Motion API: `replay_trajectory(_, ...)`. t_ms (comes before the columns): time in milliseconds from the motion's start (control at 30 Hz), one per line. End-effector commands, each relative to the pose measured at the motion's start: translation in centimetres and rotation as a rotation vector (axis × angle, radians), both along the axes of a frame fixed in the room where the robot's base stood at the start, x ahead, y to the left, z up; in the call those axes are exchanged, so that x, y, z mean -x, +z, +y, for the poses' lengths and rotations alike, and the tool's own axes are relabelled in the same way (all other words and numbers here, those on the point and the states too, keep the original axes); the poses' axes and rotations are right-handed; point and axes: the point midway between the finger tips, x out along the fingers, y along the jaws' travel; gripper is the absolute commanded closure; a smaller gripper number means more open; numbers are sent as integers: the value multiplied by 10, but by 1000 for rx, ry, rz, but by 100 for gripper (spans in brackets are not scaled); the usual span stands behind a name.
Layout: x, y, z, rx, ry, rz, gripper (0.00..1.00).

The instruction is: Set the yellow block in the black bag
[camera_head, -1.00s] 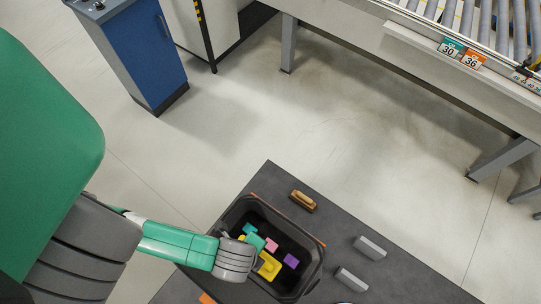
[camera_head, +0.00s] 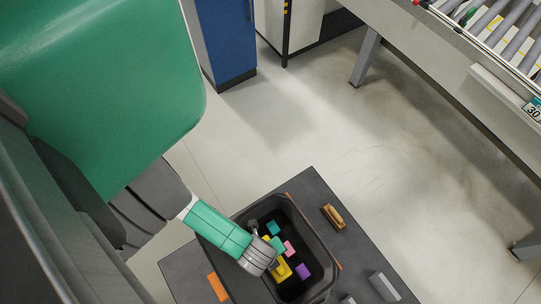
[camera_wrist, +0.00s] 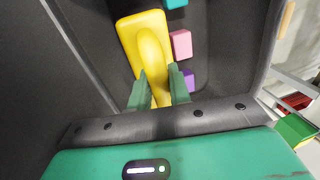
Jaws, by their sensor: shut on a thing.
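The black bag (camera_head: 326,284) is an open, box-like container on the dark table, seen in the head view. The yellow block (camera_wrist: 145,30) is inside its walls in the wrist view and also shows in the head view (camera_head: 284,271). My gripper (camera_wrist: 158,78) reaches down into the bag, its green fingers on either side of the block's near end, shut on it. Whether the block touches the bag's floor is unclear. In the head view my wrist hides part of the bag and the fingertips.
Pink (camera_head: 290,248), purple (camera_head: 303,271) and teal (camera_head: 273,227) blocks lie in the bag close to the yellow one. A brown-handled brush-like item (camera_head: 333,216), grey blocks (camera_head: 384,286) and an orange piece (camera_head: 217,287) lie on the table (camera_head: 182,271) around it.

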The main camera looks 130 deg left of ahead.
Motion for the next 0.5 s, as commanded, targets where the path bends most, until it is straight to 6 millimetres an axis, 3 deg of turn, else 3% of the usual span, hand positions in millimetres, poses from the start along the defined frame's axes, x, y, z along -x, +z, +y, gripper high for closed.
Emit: replay_trajectory(500, 0, -12, 0, 0, 0, 0, 100)
